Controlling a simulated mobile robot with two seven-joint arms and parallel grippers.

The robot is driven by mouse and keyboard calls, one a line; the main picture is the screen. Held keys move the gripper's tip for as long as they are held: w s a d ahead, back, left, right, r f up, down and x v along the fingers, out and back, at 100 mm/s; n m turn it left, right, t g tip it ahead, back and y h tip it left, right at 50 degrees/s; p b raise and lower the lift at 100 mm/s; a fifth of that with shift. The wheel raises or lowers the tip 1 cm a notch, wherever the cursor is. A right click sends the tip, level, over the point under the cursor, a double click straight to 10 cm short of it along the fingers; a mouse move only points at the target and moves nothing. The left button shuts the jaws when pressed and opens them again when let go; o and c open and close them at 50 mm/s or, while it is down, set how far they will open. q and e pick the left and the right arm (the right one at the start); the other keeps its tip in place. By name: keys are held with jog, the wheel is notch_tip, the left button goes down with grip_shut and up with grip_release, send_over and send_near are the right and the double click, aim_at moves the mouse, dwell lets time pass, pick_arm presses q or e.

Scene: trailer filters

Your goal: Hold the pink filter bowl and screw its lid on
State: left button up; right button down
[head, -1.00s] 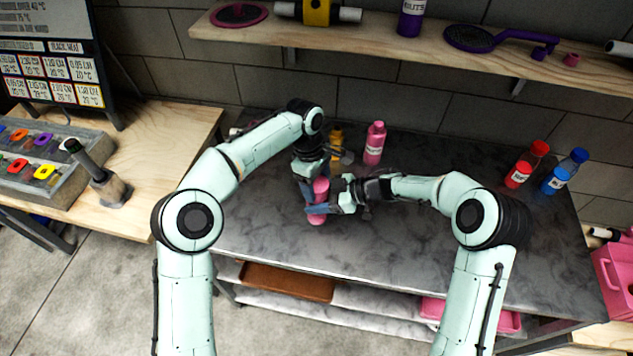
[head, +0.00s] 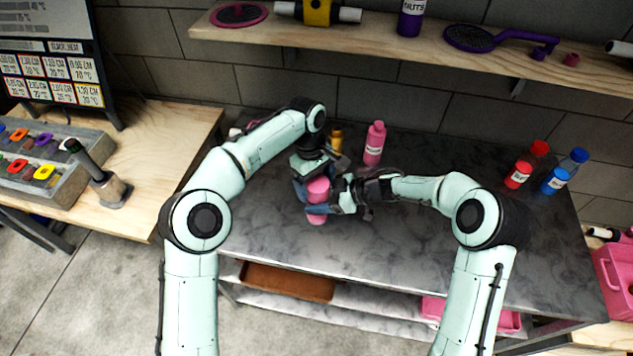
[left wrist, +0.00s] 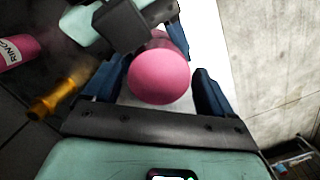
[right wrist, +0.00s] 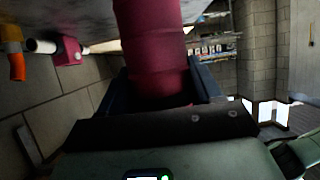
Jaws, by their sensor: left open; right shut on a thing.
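The pink filter bowl (head: 317,218) stands upright on the dark marbled bench, with its pink lid (head: 318,186) at the top. My right gripper (head: 318,210) comes in from the right and is shut on the bowl, which also fills the top of the right wrist view (right wrist: 152,45). My left gripper (head: 308,186) points down over the lid and is open. In the left wrist view the round lid (left wrist: 159,76) sits between the two open blue fingers, with a gap on the right side. The joint between lid and bowl is largely hidden by the fingers.
A pink bottle (head: 374,143) and a yellow-orange part (head: 336,138) stand just behind the grippers. Red (head: 526,164) and blue (head: 565,172) bottles stand at the bench's right end. A wooden shelf (head: 400,50) runs above. The bench front is clear.

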pick_arm(q)
jog(key=r, duration=0.4)
jog(key=shift+d+r, duration=0.2)
jog(key=shift+r, duration=0.05)
pick_arm(e)
jog(key=shift+s+a, duration=0.1)
jog(key=shift+a, duration=0.05)
pick_arm(q)
jog(key=shift+o, duration=0.8)
jog(key=shift+a, duration=0.1)
jog(key=shift+r, duration=0.15)
pick_arm(e)
jog(key=shift+r, duration=0.1)
pick_arm(q)
notch_tip(320, 180, up, 7)
jog(key=shift+w+a, duration=0.35)
jog(key=shift+r, duration=0.1)
